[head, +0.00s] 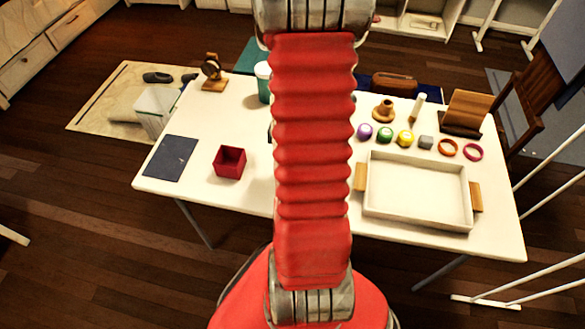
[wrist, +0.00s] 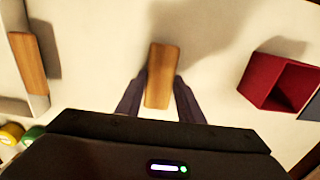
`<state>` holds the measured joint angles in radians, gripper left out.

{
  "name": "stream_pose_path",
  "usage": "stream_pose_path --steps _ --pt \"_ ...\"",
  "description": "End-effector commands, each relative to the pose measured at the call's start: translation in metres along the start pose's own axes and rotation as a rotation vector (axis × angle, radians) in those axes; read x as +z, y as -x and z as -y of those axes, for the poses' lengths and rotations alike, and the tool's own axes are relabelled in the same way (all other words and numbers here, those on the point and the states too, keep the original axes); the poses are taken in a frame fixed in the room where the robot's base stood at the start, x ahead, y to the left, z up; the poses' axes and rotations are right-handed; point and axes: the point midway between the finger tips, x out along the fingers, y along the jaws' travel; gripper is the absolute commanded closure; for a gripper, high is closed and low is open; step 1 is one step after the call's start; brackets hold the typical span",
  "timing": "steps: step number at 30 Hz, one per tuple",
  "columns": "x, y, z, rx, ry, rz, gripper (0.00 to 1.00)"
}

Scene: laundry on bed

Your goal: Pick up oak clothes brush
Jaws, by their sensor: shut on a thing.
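The oak clothes brush (wrist: 162,62) is a long brown wooden block in the middle of the wrist view. My gripper (wrist: 160,80) is shut on it, with one dark finger against each long side. The brush's far end sticks out past the fingertips. I cannot tell whether it touches the table or is a little above it. In the head view, my red arm covers the middle of the table and hides the brush and the gripper.
On the white table (head: 253,190), a white tray (head: 417,222) with wooden handles lies right of my arm. A dark red open box (head: 229,163) and a dark flat mat (head: 170,158) lie left. Several small coloured items and a brown stand (head: 466,112) are at the back right.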

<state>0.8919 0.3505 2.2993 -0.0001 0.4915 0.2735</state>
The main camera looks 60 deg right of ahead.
Motion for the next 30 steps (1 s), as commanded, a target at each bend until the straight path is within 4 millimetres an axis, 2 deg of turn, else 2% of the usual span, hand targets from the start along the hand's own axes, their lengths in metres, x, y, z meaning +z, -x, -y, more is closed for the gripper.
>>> stream_pose_path --steps 8,14,30 --pt "0.0 0.001 0.0 0.0 0.0 0.0 0.93" --pt "-0.001 0.012 0.0 -0.001 0.0 -0.002 0.93" --pt "-0.001 0.086 0.0 -0.001 0.0 -0.004 0.93"
